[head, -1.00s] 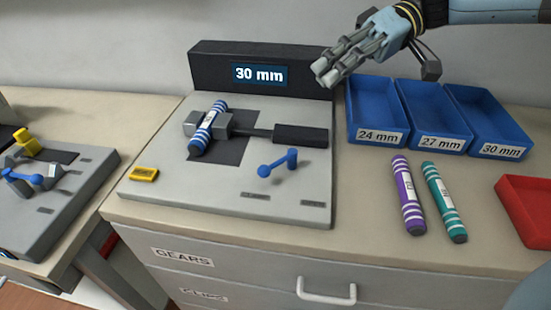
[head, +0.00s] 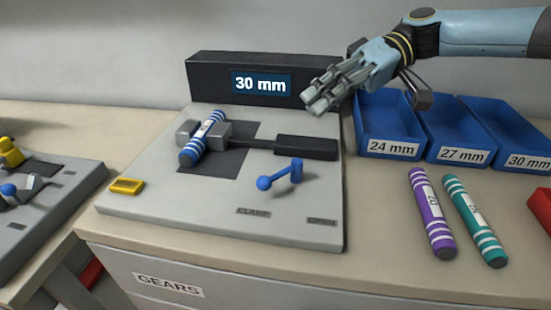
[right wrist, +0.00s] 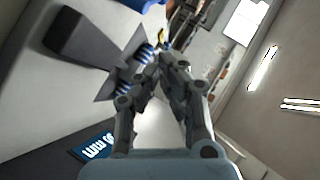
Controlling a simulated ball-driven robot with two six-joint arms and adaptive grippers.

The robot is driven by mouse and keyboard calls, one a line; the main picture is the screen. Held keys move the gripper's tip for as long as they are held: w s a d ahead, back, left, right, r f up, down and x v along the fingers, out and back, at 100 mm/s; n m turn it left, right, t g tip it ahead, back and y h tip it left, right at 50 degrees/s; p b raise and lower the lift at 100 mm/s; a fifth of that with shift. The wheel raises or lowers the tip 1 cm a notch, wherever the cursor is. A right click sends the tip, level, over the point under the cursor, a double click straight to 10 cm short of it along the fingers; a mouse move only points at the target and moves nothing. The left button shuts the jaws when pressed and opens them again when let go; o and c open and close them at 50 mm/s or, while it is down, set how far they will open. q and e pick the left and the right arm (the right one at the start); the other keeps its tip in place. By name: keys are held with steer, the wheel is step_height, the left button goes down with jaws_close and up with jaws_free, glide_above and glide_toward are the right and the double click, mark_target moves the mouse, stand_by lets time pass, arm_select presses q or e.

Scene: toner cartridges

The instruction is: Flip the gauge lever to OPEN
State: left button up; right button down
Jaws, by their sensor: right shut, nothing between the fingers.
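The gauge is a grey plate (head: 140,195) with a black display block (head: 208,72) reading "30 mm". Its blue lever (head: 281,174) has a round knob pointing left, toward the CLAMP label side; the OPEN label (head: 321,220) is at the plate's front right. A blue-and-white striped cartridge (head: 190,153) lies between the grey jaws (head: 222,135). My right gripper (head: 312,104) is above the plate's back right, in front of the display, shut and empty, apart from the lever. It also shows in the right wrist view (right wrist: 160,58). My left gripper is not in view.
Blue bins labelled 24 mm (head: 372,118), 27 mm (head: 428,130) and 30 mm (head: 500,140) stand right of the gauge. Purple (head: 431,215) and teal (head: 475,222) cartridges lie before them. A red bin (head: 541,208) is at the right edge.

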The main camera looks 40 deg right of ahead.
steer(key=b+x, duration=0.3)
steer(key=x, duration=0.4)
steer(key=shift+w+a+f, duration=0.15)
steer(key=shift+a+f, duration=0.05)
steer(key=shift+a, duration=0.1)
steer(key=shift+s+a+f, duration=0.6)
steer(key=shift+s+a, duration=0.1)
steer(key=shift+a, duration=0.1)
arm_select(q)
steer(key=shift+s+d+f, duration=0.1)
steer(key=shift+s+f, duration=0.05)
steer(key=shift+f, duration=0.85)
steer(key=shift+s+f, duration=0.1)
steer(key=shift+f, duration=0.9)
arm_select(e)
steer(key=shift+s+a+f, duration=0.4)
steer(key=shift+a, duration=0.1)
